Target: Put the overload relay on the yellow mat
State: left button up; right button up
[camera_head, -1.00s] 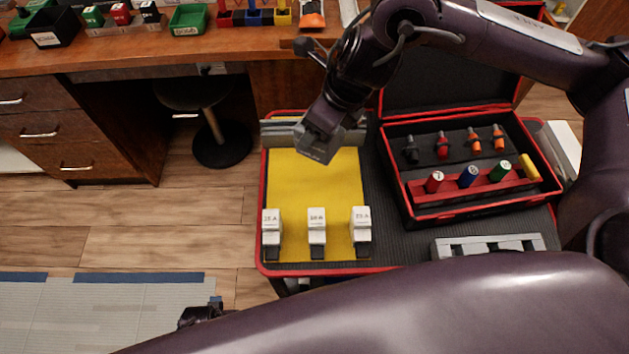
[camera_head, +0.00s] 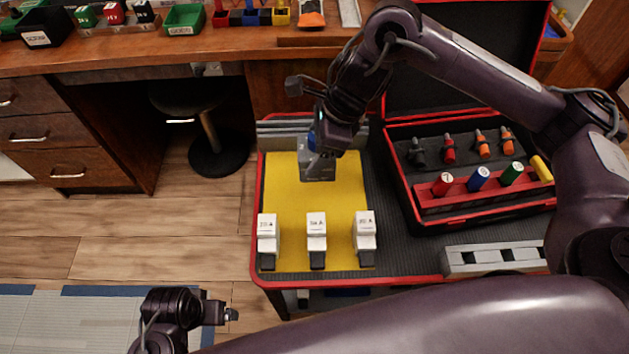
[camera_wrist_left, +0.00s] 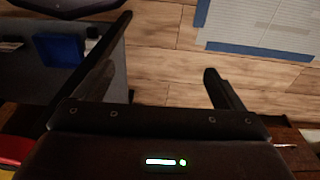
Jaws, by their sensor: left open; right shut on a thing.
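The yellow mat (camera_head: 340,205) lies on the left part of a red-rimmed cart top. My right gripper (camera_head: 318,150) is over the back part of the mat. It is shut on a dark grey boxy thing (camera_head: 319,173), which I take to be the overload relay. The gripper hides its upper part. Its lower edge is at or just above the mat; I cannot tell if it touches. My left gripper (camera_head: 222,314) is low, to the left of the cart. In the left wrist view its fingers (camera_wrist_left: 165,85) are apart with nothing between them.
Three white breakers (camera_head: 316,232) stand in a row along the mat's front edge. Grey rails (camera_head: 285,127) lie behind the mat. An open black and red case (camera_head: 470,215) with screwdrivers and coloured cylinders is at the right. A grey slotted block (camera_head: 492,260) sits in front of it.

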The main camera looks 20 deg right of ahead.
notch_tip(320, 180, down, 2)
jog(key=shift+f+b, duration=0.15)
jog(key=shift+b, duration=0.15)
notch_tip(320, 180, down, 3)
jog(key=shift+f+b, duration=0.1)
jog(key=shift+b, duration=0.45)
jog(key=shift+f, duration=0.4)
notch_tip(320, 180, down, 3)
jog(key=shift+r+b, duration=0.1)
jog(key=shift+b, duration=0.35)
jog(key=shift+f, duration=0.45)
jog(key=o, duration=1.3)
pick_arm(q)
jog(key=d+r, duration=0.1)
jog(key=d+r+t, duration=0.1)
jog(key=shift+w+d+m+h, duration=0.3)
jog(key=shift+w+h, duration=0.05)
jog(key=shift+h, duration=0.05)
pick_arm(e)
jog(key=shift+r, duration=0.1)
